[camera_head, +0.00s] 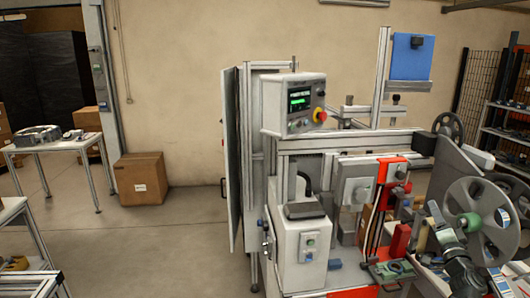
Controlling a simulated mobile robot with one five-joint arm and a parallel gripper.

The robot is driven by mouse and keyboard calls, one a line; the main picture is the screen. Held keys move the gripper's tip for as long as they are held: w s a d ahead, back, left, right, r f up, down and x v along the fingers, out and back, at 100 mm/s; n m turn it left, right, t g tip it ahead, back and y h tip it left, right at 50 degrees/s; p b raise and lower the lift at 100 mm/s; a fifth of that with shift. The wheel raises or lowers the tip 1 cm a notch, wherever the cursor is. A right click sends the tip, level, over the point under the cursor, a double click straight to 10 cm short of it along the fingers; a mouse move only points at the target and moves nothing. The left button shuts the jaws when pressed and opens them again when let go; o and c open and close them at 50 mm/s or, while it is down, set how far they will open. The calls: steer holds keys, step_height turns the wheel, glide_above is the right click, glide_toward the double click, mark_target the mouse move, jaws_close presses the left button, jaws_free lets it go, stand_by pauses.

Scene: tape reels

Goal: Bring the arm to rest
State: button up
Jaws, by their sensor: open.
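I cannot make out my gripper in the head view. A tape-reel machine (303,240) fills the right half of the view. A large grey reel (480,222) with a green hub stands upright at its right side. A smaller dark reel (448,127) sits higher up behind it. Dark and silver parts (455,262) crowd the area below the large reel, and I cannot tell what they all are. A small green fixture (392,272) lies at the machine's front.
A control box (293,104) with a lit screen and a red button stands on the machine. A cardboard box (141,180) sits on the floor by the wall. A table (52,147) with metal parts is at the left. The floor (165,245) between is clear.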

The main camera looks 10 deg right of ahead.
steer(key=w+a+f+n+y, duration=0.1)
steer(key=w+a+n+y, duration=0.15)
steer(key=w+a, duration=0.4)
steer(key=w+a+n+y, duration=0.2)
steer(key=w+a+y, duration=0.15)
steer(key=a, duration=0.65)
steer(key=w+a+f+n+y, duration=0.1)
steer(key=w+a+n+y, duration=0.15)
steer(key=w+a, duration=0.45)
steer(key=w+a+f+n+g+y, duration=0.1)
steer(key=a+f+n+g+y, duration=0.25)
steer(key=a, duration=1.05)
steer(key=a+f+n+g+y, duration=0.3)
steer(key=a+f+n+y, duration=0.2)
steer(key=a, duration=1)
steer(key=s+a+f+n+g+h, duration=0.35)
steer(key=s+a+f+g, duration=0.5)
steer(key=a+f, duration=0.4)
steer(key=s+d+f+m+g+h, duration=0.2)
steer(key=s+d+f, duration=0.1)
steer(key=d, duration=0.3)
steer(key=s+d+f+m+g+h, duration=0.1)
steer(key=s+d+f+g+h, duration=0.1)
steer(key=s+d, duration=0.4)
steer(key=shift+s+d+f+m+h, duration=0.3)
steer(key=shift+d+f+m+h, duration=0.1)
steer(key=shift+d+f+h, duration=0.4)
steer(key=shift+a, duration=0.1)
